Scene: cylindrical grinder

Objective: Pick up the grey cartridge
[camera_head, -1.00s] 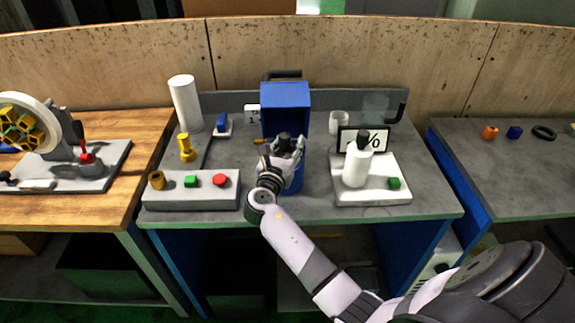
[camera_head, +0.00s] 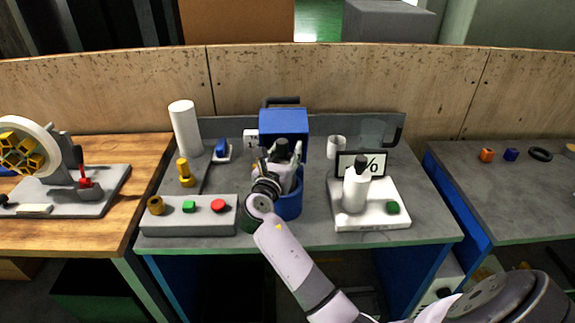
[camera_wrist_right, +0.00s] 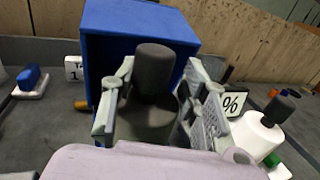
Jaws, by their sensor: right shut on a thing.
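The grey cartridge (camera_wrist_right: 155,72) is a dark grey cylinder with a narrower rounded top above a wider body. My right gripper (camera_wrist_right: 158,98) has its two fingers on either side of the wider body and is shut on it. In the head view, my right gripper (camera_head: 282,165) is in front of the blue box-shaped housing (camera_head: 283,122), above a round blue base (camera_head: 291,206). The cartridge's dark top (camera_head: 281,147) shows between the fingers there. Its lower end is hidden by the gripper and my wrist. My left gripper is not in view.
A white scale (camera_head: 384,216) with a white bottle (camera_head: 356,187) stands to the right. A control box (camera_head: 188,221) with coloured buttons lies to the left, with a yellow part (camera_head: 185,174) and a white cylinder (camera_head: 185,129) behind it. A wooden panel closes the back.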

